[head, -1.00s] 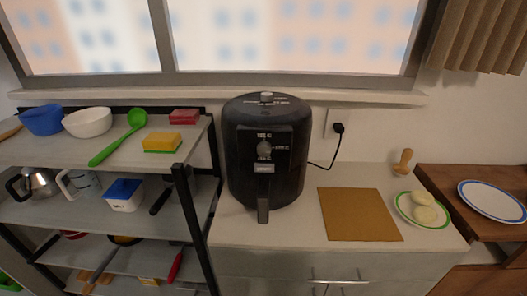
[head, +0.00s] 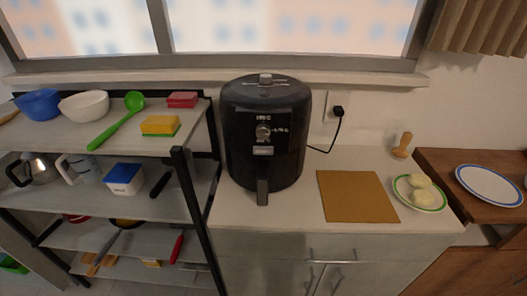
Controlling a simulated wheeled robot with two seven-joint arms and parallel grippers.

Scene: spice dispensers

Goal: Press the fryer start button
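The black air fryer (head: 265,140) stands upright on the white counter, in the middle of the head view. Its front carries a round dial (head: 263,132) with small light markings around it and a small light label (head: 263,151) below. The basket handle (head: 262,190) points toward me at the bottom front, and the basket looks closed. A knob-like grey piece sits on top of the lid. Which part is the start button is too small to tell. Neither of my grippers is in view.
A shelf rack (head: 182,165) with bowls, sponges and utensils stands close on the left. A brown board (head: 356,196) and a green-rimmed plate (head: 418,192) with pale round pieces lie to the right. The fryer's cord runs to a wall socket (head: 338,111). The counter front is clear.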

